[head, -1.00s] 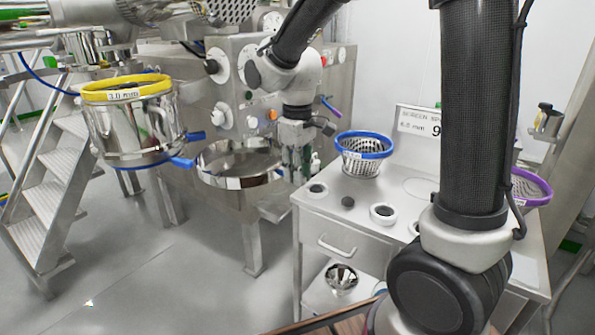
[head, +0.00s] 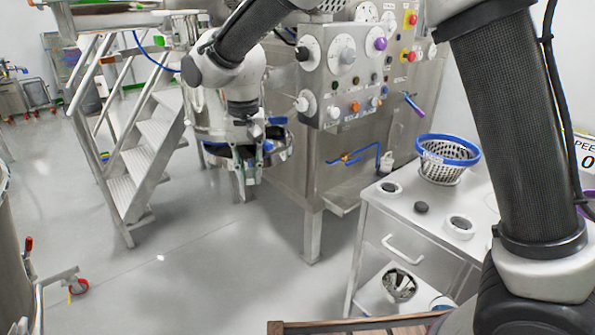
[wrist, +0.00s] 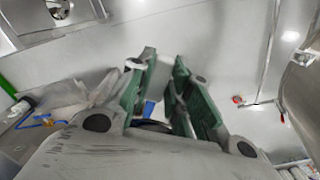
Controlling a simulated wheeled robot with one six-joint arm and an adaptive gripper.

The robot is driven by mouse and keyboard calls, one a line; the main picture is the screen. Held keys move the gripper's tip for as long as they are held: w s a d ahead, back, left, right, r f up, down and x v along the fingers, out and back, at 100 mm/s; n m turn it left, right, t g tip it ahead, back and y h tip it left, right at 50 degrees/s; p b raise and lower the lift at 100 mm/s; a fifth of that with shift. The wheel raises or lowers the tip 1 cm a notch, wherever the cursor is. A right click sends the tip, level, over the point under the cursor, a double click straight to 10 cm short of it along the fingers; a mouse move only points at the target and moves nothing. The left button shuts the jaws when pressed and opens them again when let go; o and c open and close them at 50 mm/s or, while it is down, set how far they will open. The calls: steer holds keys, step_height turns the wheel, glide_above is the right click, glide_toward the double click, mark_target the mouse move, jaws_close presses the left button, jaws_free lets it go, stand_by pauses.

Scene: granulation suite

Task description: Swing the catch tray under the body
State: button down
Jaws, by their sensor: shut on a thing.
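The steel body (head: 207,112) stands behind my arm in the head view, and my wrist hides much of it. The round steel catch tray (head: 282,152) shows as a curved rim just below the body, partly covered by my gripper. My gripper (head: 249,176) points down at the tray's near side. In the wrist view my gripper (wrist: 163,88) has its two green-padded fingers close together, shut on the tray's edge or handle; the grasped part itself is mostly hidden. I cannot tell how exactly the tray is centred under the body.
A steel control cabinet (head: 350,140) with knobs stands right of my gripper. A steel trolley (head: 385,215) carries a blue-rimmed basket (head: 447,160). Steps (head: 140,165) rise at the left. The floor (head: 215,270) in front is clear.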

steer(key=w+a, duration=0.1)
steer(key=a, duration=0.2)
steer(key=w+a+m, duration=0.1)
steer(key=a, duration=0.2)
steer(key=w+a+m, duration=0.1)
steer(key=a, duration=0.2)
steer(key=shift+w, duration=0.25)
steer(key=c, duration=1.3)
jaws_free()
step_height(320, 180, up, 12)
steer(key=shift+r, duration=0.1)
